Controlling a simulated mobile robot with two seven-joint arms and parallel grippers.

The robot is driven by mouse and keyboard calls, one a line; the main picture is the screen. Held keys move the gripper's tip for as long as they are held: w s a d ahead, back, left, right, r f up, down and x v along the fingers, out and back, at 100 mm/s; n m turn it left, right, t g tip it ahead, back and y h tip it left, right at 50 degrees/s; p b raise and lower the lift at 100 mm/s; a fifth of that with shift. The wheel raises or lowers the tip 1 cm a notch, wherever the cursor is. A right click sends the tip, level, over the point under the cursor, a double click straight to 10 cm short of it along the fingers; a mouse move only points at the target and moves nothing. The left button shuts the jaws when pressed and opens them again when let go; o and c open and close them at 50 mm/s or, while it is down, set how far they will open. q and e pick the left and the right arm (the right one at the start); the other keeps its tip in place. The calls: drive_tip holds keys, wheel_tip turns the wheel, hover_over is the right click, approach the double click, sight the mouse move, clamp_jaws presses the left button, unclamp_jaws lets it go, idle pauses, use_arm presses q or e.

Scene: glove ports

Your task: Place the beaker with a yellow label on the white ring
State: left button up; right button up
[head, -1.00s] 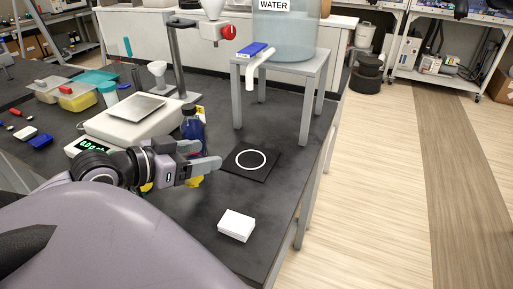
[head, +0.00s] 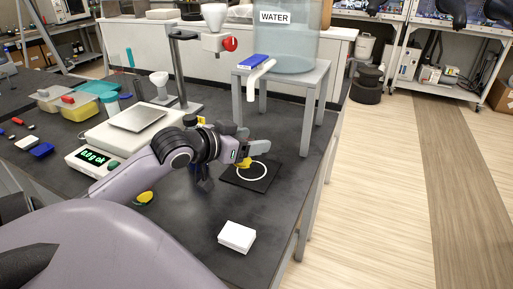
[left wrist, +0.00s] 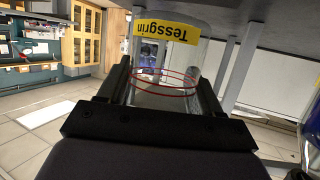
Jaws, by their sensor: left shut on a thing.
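My left gripper (head: 258,147) is shut on a clear beaker with a yellow label (head: 244,163). In the head view the fingers hide most of the beaker. In the left wrist view the glass (left wrist: 165,75) sits between the fingers, with its yellow label (left wrist: 167,32) upside down in the picture and red lines around the glass. The white ring (head: 252,180) lies on a black square mat (head: 267,181) on the bench. The gripper and beaker are over the far left part of the ring. I cannot tell whether the beaker touches the mat. My right gripper is not in view.
A grey stand (head: 318,90) with a water tank (head: 290,45) is behind the mat. A balance (head: 98,160) and a dark blue bottle (head: 203,184) are to the left, the bottle partly behind my arm. A white box (head: 237,236) lies in front.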

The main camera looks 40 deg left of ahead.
use_arm(q)
drive_tip(key=shift+w+d, duration=0.1)
drive_tip(key=shift+w, duration=0.95)
drive_tip(key=shift+f, duration=1.75)
drive_tip(key=o, duration=1.1)
drive_tip(key=shift+f, duration=0.15)
drive_tip(key=shift+c, duration=0.2)
drive_tip(key=v, duration=1.2)
